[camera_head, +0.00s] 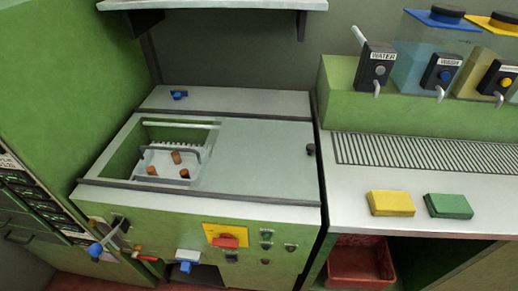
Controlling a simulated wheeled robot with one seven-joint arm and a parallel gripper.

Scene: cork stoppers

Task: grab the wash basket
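The wash basket (190,152) is a pale grey perforated tray with a darker grey rim or handle. It sits inside the open left part of the washer's top well (127,163). A few brown cork stoppers (176,157) lie in it. The basket's right side is partly hidden by the pale sliding lid (262,160), which covers the right part of the top. My gripper is not in view.
A counter (345,183) with a drain grille stands at right, holding a yellow sponge (391,203) and a green sponge (449,206). Labelled dispensers (376,66) stand behind. A shelf (212,5) overhangs the back. A red bin (360,265) sits below the counter.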

